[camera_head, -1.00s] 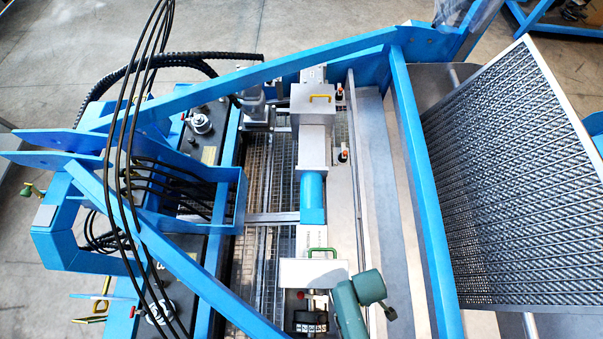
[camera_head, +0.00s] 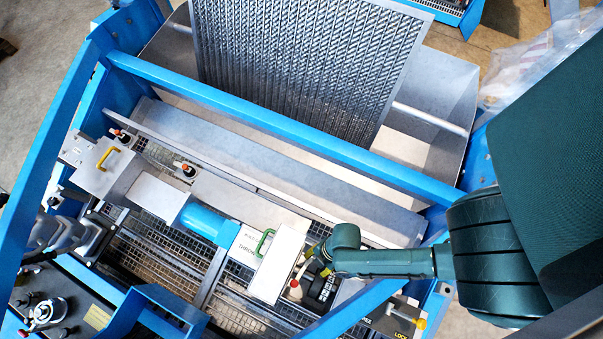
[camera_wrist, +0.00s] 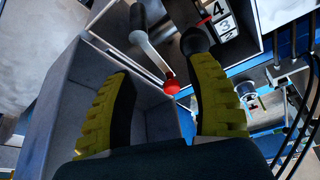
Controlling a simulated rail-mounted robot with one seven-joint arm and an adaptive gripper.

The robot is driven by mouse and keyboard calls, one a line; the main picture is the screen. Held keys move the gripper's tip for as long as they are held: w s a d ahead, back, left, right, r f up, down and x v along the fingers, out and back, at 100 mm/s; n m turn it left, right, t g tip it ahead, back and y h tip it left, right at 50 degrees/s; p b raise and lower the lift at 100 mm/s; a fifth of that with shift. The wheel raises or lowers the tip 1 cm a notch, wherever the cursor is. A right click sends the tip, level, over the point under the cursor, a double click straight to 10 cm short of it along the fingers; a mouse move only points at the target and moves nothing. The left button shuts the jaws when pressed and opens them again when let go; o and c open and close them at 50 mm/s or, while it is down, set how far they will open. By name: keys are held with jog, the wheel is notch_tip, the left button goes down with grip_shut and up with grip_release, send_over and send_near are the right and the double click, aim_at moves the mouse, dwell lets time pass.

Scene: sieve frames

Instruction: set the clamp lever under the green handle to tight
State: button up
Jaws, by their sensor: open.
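The green handle (camera_head: 265,242) stands on a light metal box (camera_head: 279,262) in the middle of the head view. Below it, beside the box, is a small lever with a red knob (camera_head: 295,284). In the wrist view a pale metal lever ends in this red knob (camera_wrist: 172,87), seen beyond and between the fingers. My gripper (camera_head: 318,262) is over this spot, close to the lever. In the wrist view its yellow-padded fingers (camera_wrist: 158,62) are spread apart, with nothing visibly held. I cannot tell whether a finger touches the lever, or which setting it is at.
A numbered scale (camera_wrist: 222,25) is close to the right fingertip. A blue beam (camera_head: 280,125) runs behind the work area. A yellow handle (camera_head: 105,158) is at the left. A yellow-knobbed lever (camera_head: 420,323) stands beside a LOCK label at lower right. A mesh panel (camera_head: 300,65) rises behind.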

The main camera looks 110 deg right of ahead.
send_over(295, 284)
jog(key=s+d, duration=0.1)
jog(key=s, duration=0.2)
jog(key=shift+w+d+r+p, duration=0.1)
jog(key=shift+w+d+p, duration=0.1)
jog(key=shift+p, duration=0.15)
jog(key=x, duration=0.2)
jog(key=b+x, duration=0.1)
jog(key=x, duration=0.1)
jog(key=shift+w+a, duration=0.2)
jog(key=shift+w, duration=0.2)
jog(key=shift+w+a+f, duration=0.1)
jog(key=shift+w+f, duration=0.1)
jog(key=shift+f, duration=0.35)
jog(key=shift+c, duration=0.3)
grip_shut()
